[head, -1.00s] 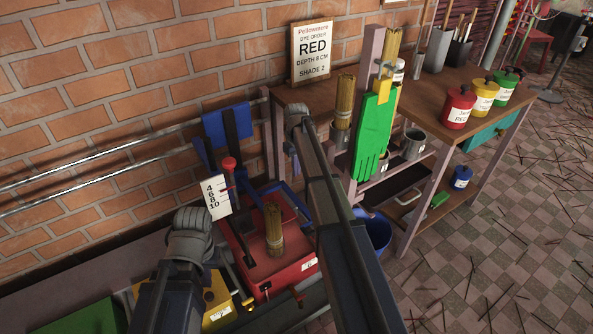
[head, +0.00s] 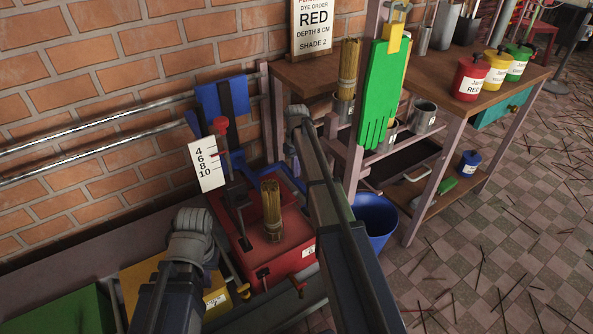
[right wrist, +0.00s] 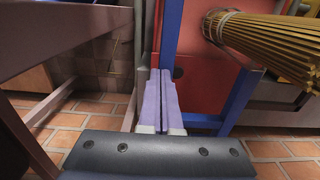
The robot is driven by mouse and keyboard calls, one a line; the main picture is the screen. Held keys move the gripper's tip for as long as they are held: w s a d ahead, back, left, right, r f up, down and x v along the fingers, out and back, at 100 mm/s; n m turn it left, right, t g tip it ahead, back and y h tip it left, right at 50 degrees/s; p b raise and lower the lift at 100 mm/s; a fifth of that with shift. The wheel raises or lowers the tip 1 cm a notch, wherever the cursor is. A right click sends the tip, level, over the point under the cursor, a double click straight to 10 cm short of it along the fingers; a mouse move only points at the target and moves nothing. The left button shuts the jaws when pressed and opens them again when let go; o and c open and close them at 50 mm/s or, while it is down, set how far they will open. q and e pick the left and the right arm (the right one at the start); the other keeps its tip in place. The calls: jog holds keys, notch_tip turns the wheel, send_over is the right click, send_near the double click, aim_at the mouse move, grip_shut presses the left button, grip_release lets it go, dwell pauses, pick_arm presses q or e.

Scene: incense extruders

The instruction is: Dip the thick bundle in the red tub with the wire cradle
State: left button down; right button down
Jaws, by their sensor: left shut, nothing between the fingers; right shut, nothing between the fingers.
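The red tub (head: 290,255) stands at the middle, in front of the brick wall. A thick bundle of tan sticks (head: 271,205) stands upright at its top, with wire cradle rings (head: 274,232) around its lower part. The bundle also shows at upper right in the right wrist view (right wrist: 270,45). A white depth scale (head: 207,167) and a red knob (head: 220,125) stand beside the tub. My left gripper (head: 190,240) is left of the bundle; its fingers are hidden. My right gripper (right wrist: 160,100) is shut and empty, apart from the bundle.
A second bundle (head: 348,70) stands in a cup on the rack. A green glove (head: 383,85) hangs there. A dye order sign (head: 315,30) reads RED, 8 cm, shade 2. A yellow tub (head: 145,275) lies left; a blue bin (head: 375,222) lies right. The right floor has scattered sticks.

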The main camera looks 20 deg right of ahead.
notch_tip(320, 180, down, 4)
jog(key=b, duration=0.4)
jog(key=shift+r, duration=0.2)
jog(key=shift+r, duration=0.1)
jog(key=shift+r+p, duration=0.55)
jog(key=shift+p, duration=0.25)
notch_tip(320, 180, up, 13)
jog(key=p, duration=1.3)
jog(key=shift+f, duration=0.15)
dwell(3.7)
